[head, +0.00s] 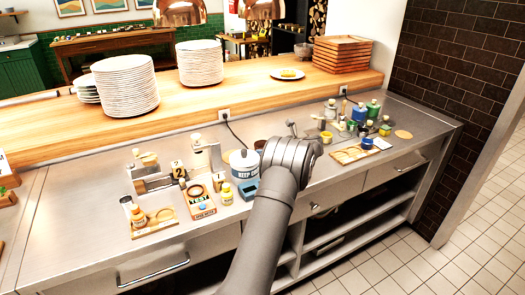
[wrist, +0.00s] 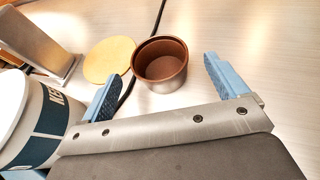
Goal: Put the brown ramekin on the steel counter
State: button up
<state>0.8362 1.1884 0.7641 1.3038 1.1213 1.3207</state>
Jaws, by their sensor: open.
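The brown ramekin (wrist: 161,62) is a small round cup with a dark inside and a shinier lower wall. In the wrist view it stands upright and empty on the steel counter (wrist: 245,35). My gripper (wrist: 163,70) is open, its two blue fingers on either side of the ramekin in the picture. Neither finger visibly touches it, and their height over the counter is hard to judge. In the head view my arm covers most of that spot, and the steel counter (head: 95,215) runs across the picture.
A yellow round disc (wrist: 109,60) lies left of the ramekin. A black cable passes behind the ramekin. A white canister (wrist: 38,125) with a dark label stands close by my left finger. A metal stand (wrist: 42,45) is behind it. Small bottles and a wooden tray (head: 350,154) are to the right.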

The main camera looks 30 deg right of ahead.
aim_at(257, 146)
jog(key=x, duration=0.4)
jog(key=shift+w+a+f, duration=0.15)
jog(key=shift+w, duration=0.15)
jog(key=c, duration=1.2)
jog(key=shift+o, duration=0.2)
